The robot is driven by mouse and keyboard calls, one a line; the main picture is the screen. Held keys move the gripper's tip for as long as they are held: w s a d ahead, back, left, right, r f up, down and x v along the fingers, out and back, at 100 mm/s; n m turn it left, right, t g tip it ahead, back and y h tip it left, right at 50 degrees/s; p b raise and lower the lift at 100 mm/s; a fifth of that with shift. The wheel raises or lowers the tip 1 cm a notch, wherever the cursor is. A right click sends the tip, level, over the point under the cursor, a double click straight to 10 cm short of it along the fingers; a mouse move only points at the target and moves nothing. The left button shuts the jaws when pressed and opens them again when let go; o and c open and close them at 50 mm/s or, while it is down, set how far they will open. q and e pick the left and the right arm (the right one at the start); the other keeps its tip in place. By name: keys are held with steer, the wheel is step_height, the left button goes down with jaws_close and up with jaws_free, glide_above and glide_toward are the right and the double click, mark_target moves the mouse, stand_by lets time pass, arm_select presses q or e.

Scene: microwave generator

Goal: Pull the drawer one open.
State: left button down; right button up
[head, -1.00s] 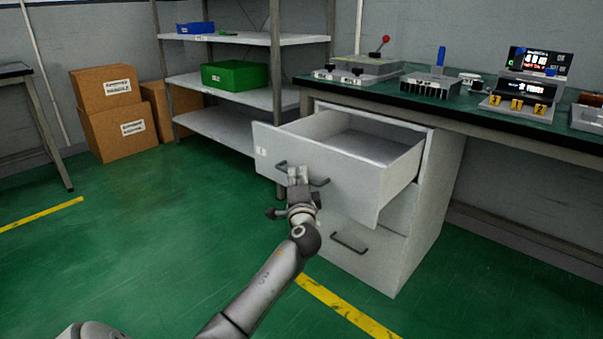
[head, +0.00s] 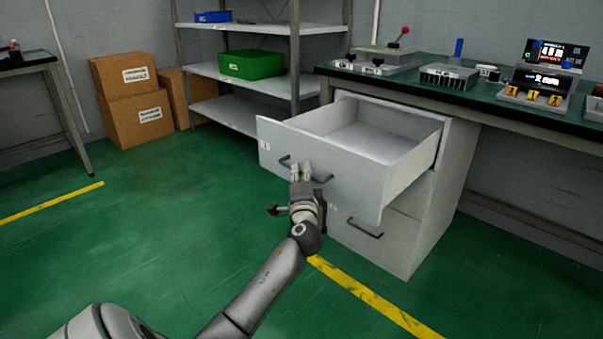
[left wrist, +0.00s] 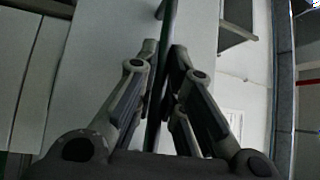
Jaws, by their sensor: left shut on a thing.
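The top drawer (head: 325,168) of the white cabinet is pulled well out, and its empty inside shows in the head view. My left gripper (head: 301,172) is at the dark bar handle (head: 323,179) on the drawer front. In the left wrist view, the fingers of my left gripper (left wrist: 158,75) are shut on the handle (left wrist: 166,30), which runs between them. The drawer front (left wrist: 100,45) fills much of that view. My right gripper is not in view.
A lower drawer with its own handle (head: 364,229) is shut. The green-topped workbench (head: 450,98) with devices is above the cabinet. A metal shelf (head: 262,82) and cardboard boxes (head: 135,105) stand at the back left. The green floor (head: 170,220) at left is clear.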

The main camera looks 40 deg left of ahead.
arm_select(q)
steer(key=c, duration=1.8)
jaws_free()
steer(key=v, duration=1.2)
steer(key=shift+f, duration=0.1)
